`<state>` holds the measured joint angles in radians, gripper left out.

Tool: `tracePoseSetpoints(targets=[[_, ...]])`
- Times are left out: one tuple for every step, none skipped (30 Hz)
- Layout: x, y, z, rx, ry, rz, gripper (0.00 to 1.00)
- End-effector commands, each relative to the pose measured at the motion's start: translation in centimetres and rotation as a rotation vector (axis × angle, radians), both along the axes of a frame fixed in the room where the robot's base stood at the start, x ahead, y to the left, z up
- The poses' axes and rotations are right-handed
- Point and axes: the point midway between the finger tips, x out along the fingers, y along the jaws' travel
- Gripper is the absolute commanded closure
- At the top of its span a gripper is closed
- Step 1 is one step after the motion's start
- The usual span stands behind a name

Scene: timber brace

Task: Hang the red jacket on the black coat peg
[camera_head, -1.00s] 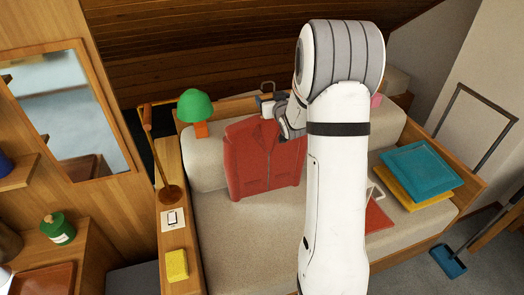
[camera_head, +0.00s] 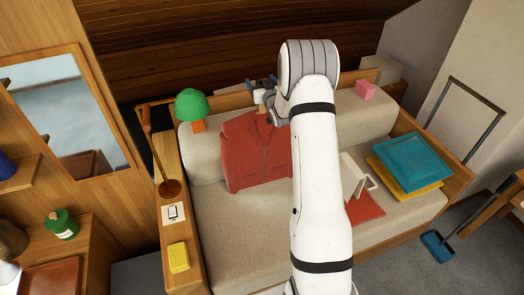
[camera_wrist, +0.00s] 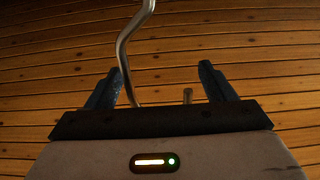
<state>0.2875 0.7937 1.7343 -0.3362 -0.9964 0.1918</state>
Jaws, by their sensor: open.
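The red jacket (camera_head: 245,160) stands upright, slightly tilted, against the backrest of the pale sofa in the head view. My gripper (camera_head: 262,92) is just above its top edge, partly hidden by my arm. In the wrist view my gripper (camera_wrist: 160,78) is open, with its two dark blue fingers apart. A bent metal rod (camera_wrist: 123,50), like a hanger hook, runs down by the left finger; I cannot tell whether it touches. The jacket is not in the wrist view. I cannot make out the black coat peg.
The sofa (camera_head: 235,235) has teal and yellow cushions (camera_head: 412,162) at right and a red item (camera_head: 364,207) on its seat. A green lamp (camera_head: 193,104) is at the left. A mirror (camera_head: 65,115) hangs at far left. Dark plank wall (camera_head: 190,45) rises behind.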

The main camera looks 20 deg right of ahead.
Motion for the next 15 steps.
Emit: tracePoseSetpoints(targets=[[0.09, 0.02, 0.04, 0.0, -0.001, 0.0, 0.24], [0.1, 0.02, 0.02, 0.0, -0.001, 0.0, 0.24], [0.09, 0.03, 0.0, 0.0, -0.001, 0.0, 0.24], [0.08, 0.04, -0.01, 0.0, 0.0, 0.0, 0.24], [0.08, 0.04, -0.01, 0.0, 0.0, 0.0, 0.24], [0.08, 0.05, -0.02, 0.0, 0.0, 0.001, 0.24], [0.08, 0.06, -0.02, 0.0, 0.0, 0.001, 0.26], [0.08, 0.06, -0.02, 0.0, 0.0, 0.001, 0.29], [0.08, 0.07, -0.02, 0.0, 0.0, 0.001, 0.32], [0.08, 0.07, -0.02, 0.0, 0.0, 0.001, 0.34], [0.07, 0.08, -0.02, 0.0, 0.0, 0.001, 0.37], [0.07, 0.08, -0.01, 0.0, 0.0, 0.001, 0.4], [0.07, 0.09, -0.01, 0.0, 0.0, 0.001, 0.42], [0.07, 0.09, -0.01, 0.0, 0.0, 0.001, 0.45], [0.07, 0.1, -0.01, 0.0, 0.0, 0.001, 0.48]])
